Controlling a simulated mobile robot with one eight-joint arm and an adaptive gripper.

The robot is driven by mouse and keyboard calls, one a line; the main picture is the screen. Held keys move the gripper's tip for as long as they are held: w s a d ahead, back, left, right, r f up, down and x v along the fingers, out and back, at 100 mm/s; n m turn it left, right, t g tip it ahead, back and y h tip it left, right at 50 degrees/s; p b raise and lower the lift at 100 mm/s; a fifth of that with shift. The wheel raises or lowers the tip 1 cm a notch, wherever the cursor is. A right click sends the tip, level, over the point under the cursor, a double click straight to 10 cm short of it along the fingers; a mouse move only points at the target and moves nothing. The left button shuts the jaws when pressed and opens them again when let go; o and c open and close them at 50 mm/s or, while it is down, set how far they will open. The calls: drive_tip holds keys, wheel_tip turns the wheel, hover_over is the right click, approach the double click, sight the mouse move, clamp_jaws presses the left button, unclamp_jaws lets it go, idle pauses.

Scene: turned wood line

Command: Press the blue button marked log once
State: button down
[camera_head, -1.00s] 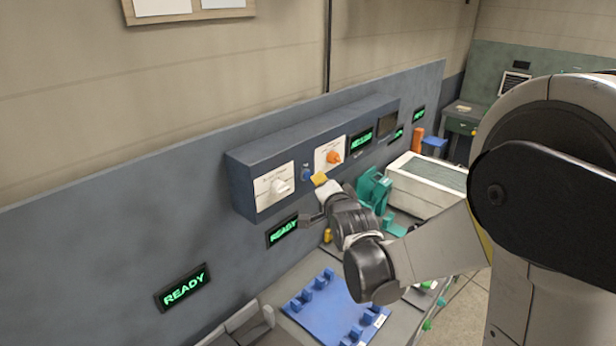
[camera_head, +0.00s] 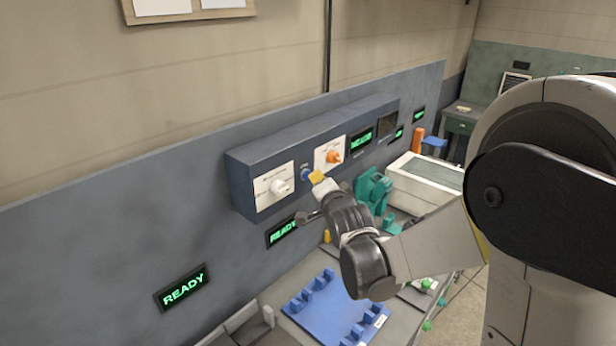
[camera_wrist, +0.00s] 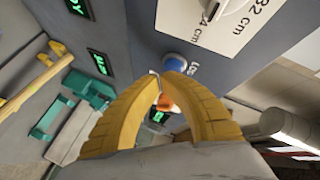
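The blue log button (camera_head: 305,174) is on the front of the dark blue panel box, between two white plates. In the wrist view, the round blue button (camera_wrist: 176,61) sits just beyond my fingertips, with a partly visible "Log" label beside it. My gripper (camera_head: 317,177) points at the panel, its yellow fingertips just right of the button in the head view. In the wrist view, the yellow fingers of my gripper (camera_wrist: 160,77) come together at the tips with nothing held. I cannot tell whether the tips touch the button.
A white dial (camera_head: 279,187) is left of the button and an orange knob (camera_head: 334,157) right of it. Green lit displays, including a READY sign (camera_head: 183,288), are on the grey wall. Below are a blue fixture plate (camera_head: 330,308) and a teal device (camera_head: 374,188).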

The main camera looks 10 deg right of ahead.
drive_tip(key=shift+w+a, duration=0.2)
drive_tip(key=shift+w, duration=0.1)
idle(0.4)
drive_tip(key=shift+s, duration=0.1)
drive_tip(key=shift+s+d, duration=0.45)
drive_tip(key=shift+s, duration=0.1)
idle(0.4)
drive_tip(key=s+d, duration=0.1)
drive_tip(key=s, duration=0.1)
drive_tip(key=s+d, duration=0.2)
drive_tip(key=shift+b, duration=0.35)
idle(0.4)
